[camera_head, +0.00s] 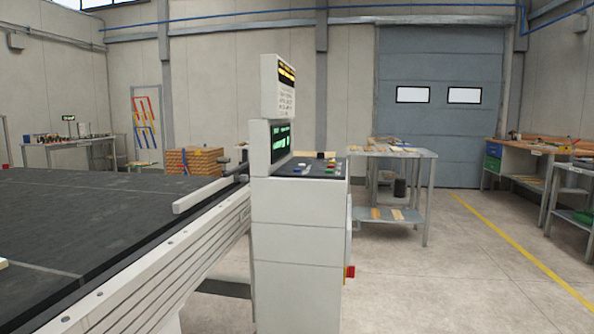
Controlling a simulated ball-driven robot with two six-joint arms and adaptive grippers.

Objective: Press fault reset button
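The roller coater's control cabinet (296,230) stands in the middle of the view, white and upright. Its sloped panel (318,170) carries several small buttons, among them blue, red and green ones; they are too small to read, so I cannot tell which is the fault reset button. A screen with green text (281,139) faces right above the panel, and a sign (286,88) stands on top. A red knob on a yellow base (350,271) sits low on the cabinet's right side. Neither of my grippers shows.
A dark conveyor bed (95,215) with a white side rail (165,285) fills the left, up to the cabinet. A metal table (392,153) stands behind the cabinet, and a workbench (530,150) is at the right. The floor (450,280) right of the cabinet is clear.

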